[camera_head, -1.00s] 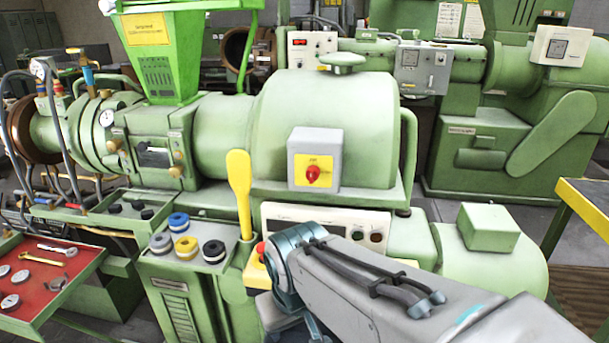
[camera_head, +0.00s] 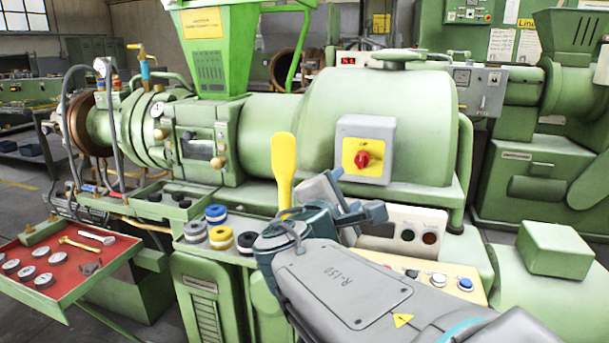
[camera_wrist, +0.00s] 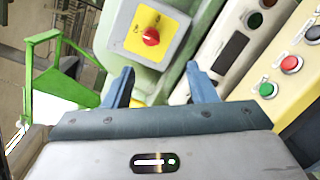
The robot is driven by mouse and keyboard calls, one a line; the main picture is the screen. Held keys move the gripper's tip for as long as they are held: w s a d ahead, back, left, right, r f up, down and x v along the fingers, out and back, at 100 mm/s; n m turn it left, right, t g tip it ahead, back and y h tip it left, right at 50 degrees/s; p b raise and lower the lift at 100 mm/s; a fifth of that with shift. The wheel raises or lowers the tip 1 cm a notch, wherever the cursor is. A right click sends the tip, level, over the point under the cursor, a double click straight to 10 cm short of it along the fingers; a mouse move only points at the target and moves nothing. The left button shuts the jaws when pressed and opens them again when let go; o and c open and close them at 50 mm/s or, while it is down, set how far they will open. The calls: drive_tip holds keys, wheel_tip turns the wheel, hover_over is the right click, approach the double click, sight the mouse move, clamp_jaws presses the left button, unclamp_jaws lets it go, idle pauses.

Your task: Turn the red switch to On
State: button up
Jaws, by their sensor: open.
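The red switch (camera_head: 362,159) is a red knob on a yellow plate, set in a grey box (camera_head: 352,128) on the green extruder's rounded housing. In the wrist view the red switch (camera_wrist: 151,37) sits at the top centre, beyond the fingertips. My gripper (camera_wrist: 160,80) is open, with its two blue fingers apart and nothing between them. In the head view my gripper (camera_head: 365,208) is below the switch box, in front of the machine and clear of the knob. The lettering around the knob is too small to read.
A yellow upright paddle (camera_head: 284,170) stands left of my arm. A panel with buttons (camera_head: 438,280) lies right of it. The space before the switch box is free.

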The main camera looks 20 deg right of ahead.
sight(359, 163)
drive_tip(key=shift+n+t, duration=0.3)
drive_tip(key=shift+n, duration=0.1)
drive_tip(key=x, duration=1.3)
drive_tip(key=shift+w+r, duration=0.35)
drive_tip(key=shift+w, duration=0.1)
drive_tip(key=c, duration=1)
